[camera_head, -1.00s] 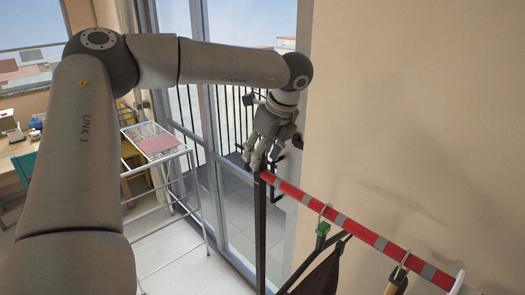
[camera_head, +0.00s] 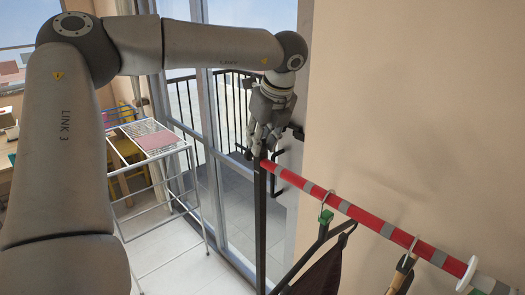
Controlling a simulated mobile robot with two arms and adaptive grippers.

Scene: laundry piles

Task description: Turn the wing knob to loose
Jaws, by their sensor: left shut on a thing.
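My left gripper (camera_head: 259,150) reaches down to the far end of the red and grey striped rail (camera_head: 340,203), where the rail meets the top of a black post (camera_head: 261,225). Its fingers are closed there, on what I take to be the wing knob, but the fingers hide the knob and its angle cannot be seen. My right gripper is out of view.
Hangers with a dark garment (camera_head: 318,272) hang from the rail, near a white disc (camera_head: 467,273). A wire drying rack (camera_head: 185,180) stands left of the glass door. A beige wall (camera_head: 420,100) is close on the right.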

